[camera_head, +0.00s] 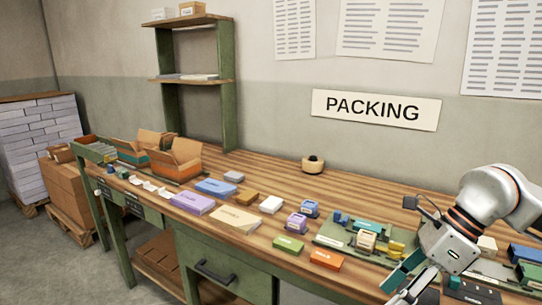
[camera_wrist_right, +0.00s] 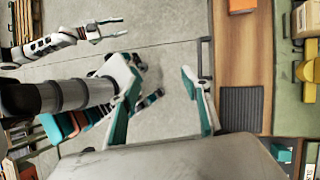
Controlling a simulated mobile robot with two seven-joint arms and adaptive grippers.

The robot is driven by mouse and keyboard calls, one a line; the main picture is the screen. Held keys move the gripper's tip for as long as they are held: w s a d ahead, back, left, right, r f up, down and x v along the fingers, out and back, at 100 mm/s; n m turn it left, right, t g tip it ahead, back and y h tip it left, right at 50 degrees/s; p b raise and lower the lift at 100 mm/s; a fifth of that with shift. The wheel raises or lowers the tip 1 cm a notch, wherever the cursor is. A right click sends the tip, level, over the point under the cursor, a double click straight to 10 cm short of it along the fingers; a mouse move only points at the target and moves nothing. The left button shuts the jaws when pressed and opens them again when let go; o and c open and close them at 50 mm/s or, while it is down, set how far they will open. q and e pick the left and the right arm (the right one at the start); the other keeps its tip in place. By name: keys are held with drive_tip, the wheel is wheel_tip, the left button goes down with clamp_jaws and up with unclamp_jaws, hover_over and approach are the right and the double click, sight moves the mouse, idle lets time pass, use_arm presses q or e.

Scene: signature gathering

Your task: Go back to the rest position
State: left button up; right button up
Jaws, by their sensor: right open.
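My right arm comes in from the right in the head view, and my right gripper (camera_head: 396,290) hangs over the front edge of the wooden workbench (camera_head: 290,182). In the right wrist view my right gripper (camera_wrist_right: 160,73) has its teal fingers spread apart, with only grey floor between them and nothing held. The bench edge lies to the right of the fingers there. My left gripper (camera_wrist_right: 108,28) shows at the upper left of the right wrist view, over the floor, its fingers apart and empty. The head view does not show my left gripper.
Near my right arm are a green tray (camera_head: 332,241), an orange box (camera_head: 326,260) and a green box (camera_head: 288,244). Purple, blue and cream packs lie mid-bench. Open cartons (camera_head: 176,160) stand at the left end. A drawer handle (camera_head: 215,272) juts from the bench front.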

drive_tip(key=s+a+r+m+t+y, duration=0.1)
drive_tip(key=a+m+y, duration=0.5)
drive_tip(key=a, duration=0.4)
drive_tip(key=s+a+r+m+t+y, duration=0.1)
drive_tip(key=s+a+m+y, duration=0.1)
drive_tip(key=a+m+y, duration=0.55)
drive_tip(key=w+d+f+m+t+h, duration=0.3)
drive_tip(key=f+m+t+h, duration=0.3)
drive_tip(key=m, duration=0.4)
drive_tip(key=w+d+f+m+t+h, duration=0.2)
drive_tip(key=w+f+m+t+h, duration=0.1)
drive_tip(key=f+m+t, duration=0.6)
drive_tip(key=s+d+f+m+g+h, duration=0.3)
drive_tip(key=s+f+m, duration=0.3)
drive_tip(key=f, duration=0.6)
drive_tip(key=s+d+f+m+g+h, duration=0.3)
drive_tip(key=s+d+f+m+h, duration=0.2)
drive_tip(key=s+f, duration=0.5)
wheel_tip(320, 180, down, 3)
drive_tip(key=shift+s+d+r+m+g, duration=0.1)
drive_tip(key=shift+s+d+m+g, duration=0.15)
drive_tip(key=shift+d+m, duration=0.3)
